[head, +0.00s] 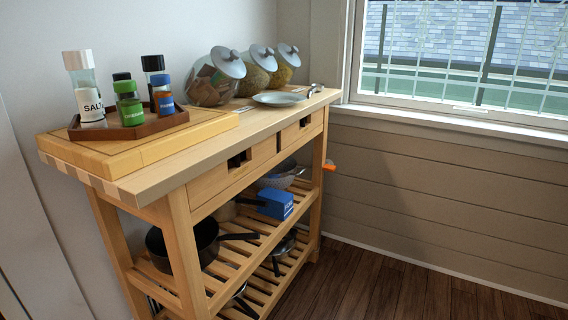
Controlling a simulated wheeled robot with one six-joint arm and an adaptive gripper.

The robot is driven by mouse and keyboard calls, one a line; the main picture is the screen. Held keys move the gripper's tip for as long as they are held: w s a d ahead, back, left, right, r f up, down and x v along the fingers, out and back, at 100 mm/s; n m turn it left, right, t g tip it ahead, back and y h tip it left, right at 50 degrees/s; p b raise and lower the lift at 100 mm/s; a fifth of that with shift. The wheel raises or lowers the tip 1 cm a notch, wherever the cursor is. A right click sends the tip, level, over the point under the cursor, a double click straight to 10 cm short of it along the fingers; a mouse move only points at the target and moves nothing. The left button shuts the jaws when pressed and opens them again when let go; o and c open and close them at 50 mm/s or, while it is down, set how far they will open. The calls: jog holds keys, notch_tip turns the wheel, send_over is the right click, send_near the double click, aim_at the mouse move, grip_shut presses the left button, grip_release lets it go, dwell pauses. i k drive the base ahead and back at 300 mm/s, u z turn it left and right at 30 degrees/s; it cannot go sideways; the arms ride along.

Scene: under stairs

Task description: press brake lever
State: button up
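A wooden kitchen cart (240,191) stands against the wall in the head view. A small orange piece (329,166) sticks out past the cart's far right leg, below the top. It may be a lever, but it is too small to tell whether it is the brake lever. The feet of the cart are partly hidden or out of the picture, and no other lever shows clearly. My gripper is not in view.
The cart top holds a brown tray (128,128) with several bottles, glass jars (213,83) and a grey plate (279,98). Slatted shelves below hold pots (183,246) and a blue box (275,204). The dark wood floor (400,287) right of the cart is clear.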

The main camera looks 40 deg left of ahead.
aim_at(329, 168)
jog(key=u, duration=0.95)
jog(key=i, duration=1.9)
jog(key=u, duration=0.15)
